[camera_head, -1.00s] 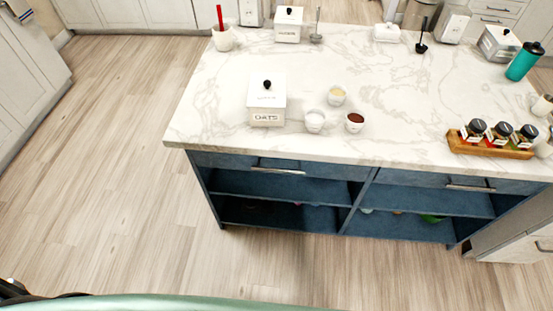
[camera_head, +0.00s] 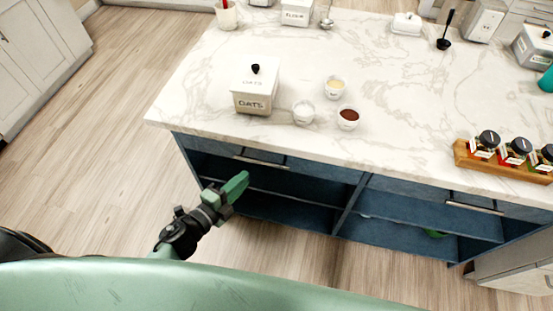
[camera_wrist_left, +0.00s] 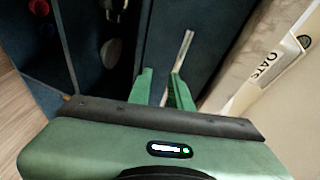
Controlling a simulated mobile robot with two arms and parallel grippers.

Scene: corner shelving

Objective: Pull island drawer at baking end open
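The blue island (camera_head: 347,200) has two drawers under its marble top. The left drawer, by the oats canister, has a long metal handle (camera_head: 258,162); the right drawer has a similar handle (camera_head: 474,207). Both drawers look closed. My left gripper (camera_head: 240,182) is in front of the island, just below the left handle in the head view. In the left wrist view, my left gripper's green fingers (camera_wrist_left: 162,82) are apart, and the left handle (camera_wrist_left: 178,62) shows beyond and between them. I cannot tell whether they touch it. My right gripper is not in view.
The oats canister (camera_head: 255,88) and small bowls (camera_head: 348,118) stand on the countertop (camera_head: 220,80) above the left drawer. A wooden spice rack (camera_head: 500,163) stands at the right. Open shelves (camera_head: 280,207) lie under the drawers. The wood floor (camera_head: 95,150) to the left is clear.

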